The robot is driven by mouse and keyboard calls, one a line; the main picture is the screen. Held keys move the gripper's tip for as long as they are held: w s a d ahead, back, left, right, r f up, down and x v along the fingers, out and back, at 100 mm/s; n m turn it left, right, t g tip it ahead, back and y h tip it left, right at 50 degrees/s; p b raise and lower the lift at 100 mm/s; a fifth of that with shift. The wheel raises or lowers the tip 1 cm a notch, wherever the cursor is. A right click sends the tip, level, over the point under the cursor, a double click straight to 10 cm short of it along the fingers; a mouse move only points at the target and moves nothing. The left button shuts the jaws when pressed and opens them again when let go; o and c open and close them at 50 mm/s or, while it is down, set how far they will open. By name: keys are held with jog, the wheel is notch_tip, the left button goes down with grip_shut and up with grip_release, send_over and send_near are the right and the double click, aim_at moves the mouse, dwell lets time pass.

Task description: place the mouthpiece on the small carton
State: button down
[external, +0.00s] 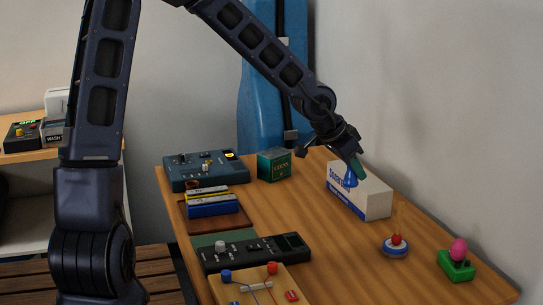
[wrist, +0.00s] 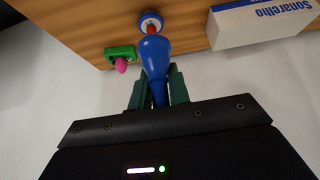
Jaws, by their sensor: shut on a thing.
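My gripper (external: 356,169) is shut on a blue, bulb-shaped mouthpiece. In the wrist view the mouthpiece (wrist: 155,65) is between the green fingertips (wrist: 156,92) and points away from the camera. In the external view the mouthpiece (external: 350,179) overlaps the white and blue small carton (external: 375,196), which stands on the table. The carton also shows at the upper right of the wrist view (wrist: 262,24), to the right of the mouthpiece and apart from it in that picture. I cannot tell the exact height of the mouthpiece above the carton.
A round blue and white item with a red knob (external: 396,245) and a green block with a pink knob (external: 457,262) stand right of the carton. A green coin box (external: 274,164) stands to the left. A black panel (external: 256,252) lies nearer. The wall is close behind.

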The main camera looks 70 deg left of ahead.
jog(key=w+a+r+n, duration=0.1)
jog(key=w+a+r, duration=0.1)
jog(key=w+a, duration=0.55)
jog(key=w+a+r+n+y, duration=0.1)
jog(key=w+a+r, duration=0.3)
jog(key=a, duration=0.7)
jog(key=w+a+r+n, duration=0.1)
jog(key=w+a, duration=0.6)
jog(key=a, duration=0.3)
jog(key=f, duration=1.8)
jog(key=shift+s+d+f, duration=0.15)
jog(key=shift+s+f, duration=0.1)
jog(key=shift+f, duration=0.15)
jog(key=shift+f, duration=0.15)
jog(key=c, duration=1.3)
grip_release()
